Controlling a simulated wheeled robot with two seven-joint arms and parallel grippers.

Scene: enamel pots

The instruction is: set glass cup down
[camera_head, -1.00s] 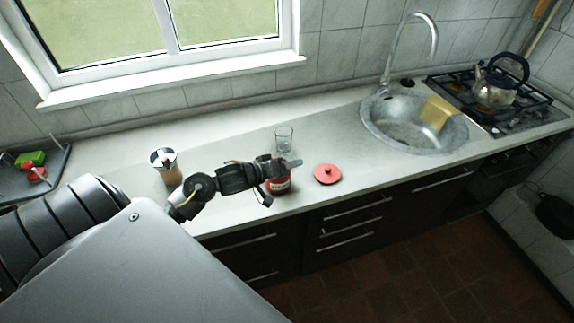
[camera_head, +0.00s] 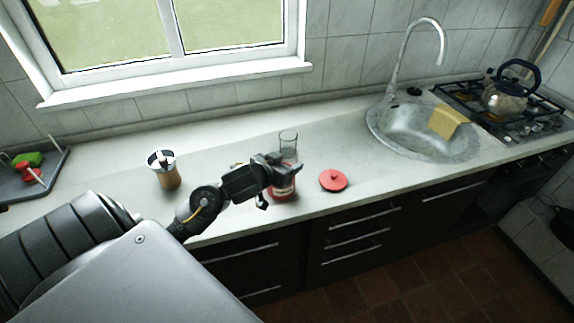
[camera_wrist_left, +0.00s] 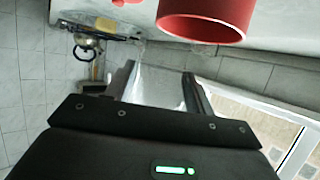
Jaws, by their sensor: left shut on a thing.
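The glass cup (camera_head: 288,140) is clear and upright in the head view, with its lower part behind my gripper and hard to make out. My left gripper (camera_head: 282,160) is shut on the glass cup. In the left wrist view its two fingers (camera_wrist_left: 158,88) have the faint, see-through cup between them. A red enamel pot (camera_head: 284,190) stands on the counter just below the gripper in the head view and is partly hidden by it. The pot also shows at the top of the left wrist view (camera_wrist_left: 200,18). I cannot tell whether the cup touches the counter.
A red lid (camera_head: 333,180) lies on the counter right of the pot. A canister with brown contents (camera_head: 165,172) stands left. A sink (camera_head: 400,128) and a stove with a kettle (camera_head: 505,95) are at the right. A grey tray (camera_head: 50,180) is far left.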

